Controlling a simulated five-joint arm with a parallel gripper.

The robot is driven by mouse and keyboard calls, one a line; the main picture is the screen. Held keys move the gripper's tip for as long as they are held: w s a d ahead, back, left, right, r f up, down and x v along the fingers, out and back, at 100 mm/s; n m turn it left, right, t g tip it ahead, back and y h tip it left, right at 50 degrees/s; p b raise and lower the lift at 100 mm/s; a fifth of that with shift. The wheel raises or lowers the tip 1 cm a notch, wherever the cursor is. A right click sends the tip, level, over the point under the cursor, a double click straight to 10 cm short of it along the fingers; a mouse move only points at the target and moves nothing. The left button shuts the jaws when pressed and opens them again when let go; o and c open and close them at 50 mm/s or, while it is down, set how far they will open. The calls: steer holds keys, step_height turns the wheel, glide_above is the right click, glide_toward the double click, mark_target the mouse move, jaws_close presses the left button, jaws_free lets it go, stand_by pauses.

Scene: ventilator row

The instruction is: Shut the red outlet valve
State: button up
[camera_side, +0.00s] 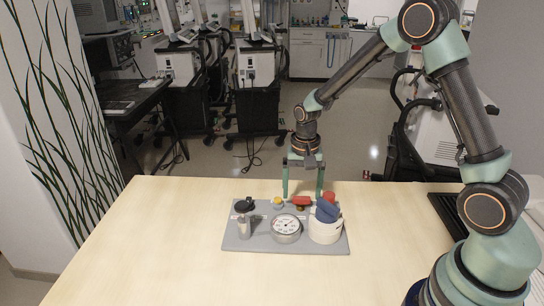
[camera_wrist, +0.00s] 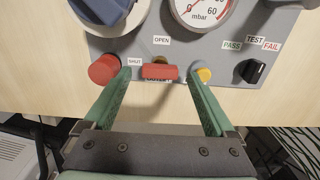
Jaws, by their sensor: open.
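The red outlet valve handle (camera_wrist: 160,72) is a short bar on the grey panel. It lies crosswise in the wrist view, with an OPEN label above it and a SHUT label to its upper left. A label below it is partly covered. In the side view the handle (camera_side: 301,201) sits at the panel's far edge. My gripper (camera_wrist: 161,76) is open, one finger on each side of the handle, with gaps between. In the side view my gripper (camera_side: 303,196) points down at the handle. I cannot tell whether the fingertips touch the panel.
A red round button (camera_wrist: 104,69) is close beside the left finger, and a yellow knob (camera_wrist: 204,75) close beside the right. The panel (camera_side: 262,243) also carries a gauge (camera_side: 286,227), a blue-topped white dial (camera_side: 325,230) and a black switch (camera_wrist: 251,71). The table's front is clear.

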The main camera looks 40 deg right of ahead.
mark_target(302, 198)
step_height(302, 198, up, 11)
stand_by(0.3)
steer(key=s+a+r+n+t, duration=0.4)
steer(key=s+r+n, duration=0.5)
steer(key=s, duration=0.3)
steer(key=shift+s+t, duration=0.4)
steer(key=shift+t, duration=0.4)
